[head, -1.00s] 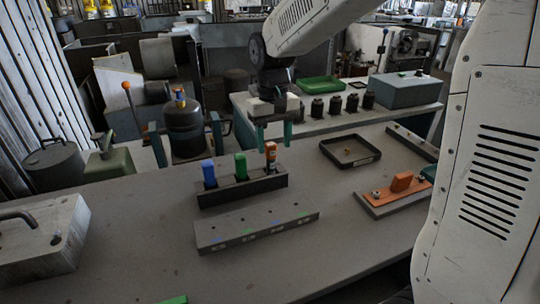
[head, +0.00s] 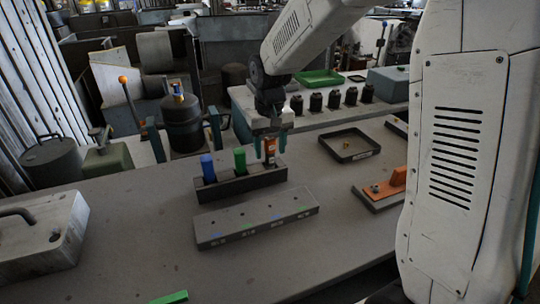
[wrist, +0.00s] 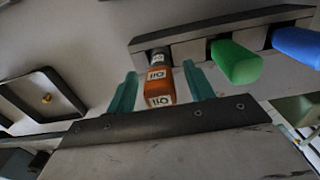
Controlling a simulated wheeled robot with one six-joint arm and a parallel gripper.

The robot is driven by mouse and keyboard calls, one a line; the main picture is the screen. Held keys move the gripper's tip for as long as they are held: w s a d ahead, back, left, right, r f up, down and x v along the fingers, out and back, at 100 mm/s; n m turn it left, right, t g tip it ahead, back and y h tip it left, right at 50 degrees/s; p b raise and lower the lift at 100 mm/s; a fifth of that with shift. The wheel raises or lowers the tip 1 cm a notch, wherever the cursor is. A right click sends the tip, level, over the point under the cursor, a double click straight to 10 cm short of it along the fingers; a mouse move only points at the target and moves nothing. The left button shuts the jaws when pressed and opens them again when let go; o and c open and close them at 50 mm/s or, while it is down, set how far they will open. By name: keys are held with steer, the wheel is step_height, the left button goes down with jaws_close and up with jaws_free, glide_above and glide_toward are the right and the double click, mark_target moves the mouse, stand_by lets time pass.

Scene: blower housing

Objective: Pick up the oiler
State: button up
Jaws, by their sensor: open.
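The oiler (head: 269,149) is an orange handled tool with a white label, upright in the right slot of a dark rack (head: 240,186). In the wrist view the oiler (wrist: 159,92) shows its "OIL" labels and lies between the two teal fingers. My gripper (head: 270,146) is open around the oiler's top; in the wrist view my gripper (wrist: 160,85) shows gaps on both sides of it. The oiler's lower end is hidden in the rack.
A green handle (head: 240,159) and a blue handle (head: 208,168) stand in the same rack to the left. A grey block (head: 257,217) lies in front. A black tray (head: 350,146) and an orange part (head: 393,178) are to the right. The table's left middle is clear.

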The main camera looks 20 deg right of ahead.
jaws_close()
steer(key=shift+r, duration=0.1)
step_height(320, 180, up, 10)
steer(key=shift+f, duration=0.1)
stand_by(0.4)
